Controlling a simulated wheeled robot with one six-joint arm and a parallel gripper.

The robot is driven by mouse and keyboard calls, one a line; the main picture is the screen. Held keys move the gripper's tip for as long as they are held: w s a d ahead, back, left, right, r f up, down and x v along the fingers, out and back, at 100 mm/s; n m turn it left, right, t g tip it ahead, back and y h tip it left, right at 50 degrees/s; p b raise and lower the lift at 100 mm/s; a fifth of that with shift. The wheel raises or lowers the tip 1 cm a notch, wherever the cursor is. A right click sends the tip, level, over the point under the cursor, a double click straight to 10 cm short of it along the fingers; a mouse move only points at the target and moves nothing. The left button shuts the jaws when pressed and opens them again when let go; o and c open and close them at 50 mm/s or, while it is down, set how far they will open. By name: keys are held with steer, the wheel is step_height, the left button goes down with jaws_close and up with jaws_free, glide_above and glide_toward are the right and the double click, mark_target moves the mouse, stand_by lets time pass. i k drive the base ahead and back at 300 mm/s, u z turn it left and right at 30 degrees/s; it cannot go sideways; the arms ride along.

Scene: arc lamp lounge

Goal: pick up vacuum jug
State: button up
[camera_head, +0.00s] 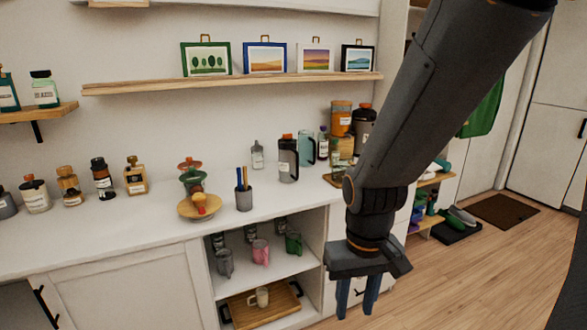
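A larger dark container (362,128) with an orange lid stands farther right, partly hidden by my arm. My gripper (357,297) hangs in front of the counter, lower right of the dark grey jug and clear of it. Its two blue fingers point down, apart, with nothing between them.
A cup of pencils (244,198) and a round wooden stand (199,207) sit left of the jug. A small clear bottle (257,156) is behind. Several bottles line the left counter. The open shelf (270,268) below holds mugs and a wooden tray. The counter front is clear.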

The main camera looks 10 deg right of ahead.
mark_target(288, 153)
steer(key=z, duration=0.65)
steer(key=i, duration=1.05)
steer(key=u, duration=0.65)
steer(key=i, duration=0.5)
steer(key=u, duration=0.5)
